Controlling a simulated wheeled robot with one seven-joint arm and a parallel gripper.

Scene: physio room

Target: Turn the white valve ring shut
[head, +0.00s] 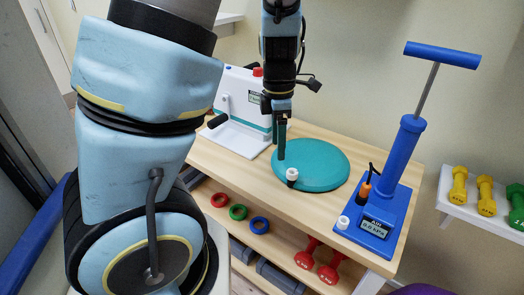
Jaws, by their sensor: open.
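A small white valve ring (292,174) with a dark lower part sits at the front edge of a round teal cushion (322,163) on the wooden table. My gripper (282,152) points down over the cushion's left part, just left of and behind the ring. It is seen nearly edge-on, so the gap between its fingers hardly shows. It appears apart from the ring and holds nothing that I can see. A blue hand pump (398,165) stands at the table's right end, with a small display (376,227) and a white cap (343,222) on its base.
A white and teal machine (240,110) with a crank handle stands behind left. Rings (238,212) and red dumbbells (328,272) lie on the shelf below. Yellow dumbbells (485,195) rest on a white shelf at right. Bare tabletop (240,165) lies left of the cushion.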

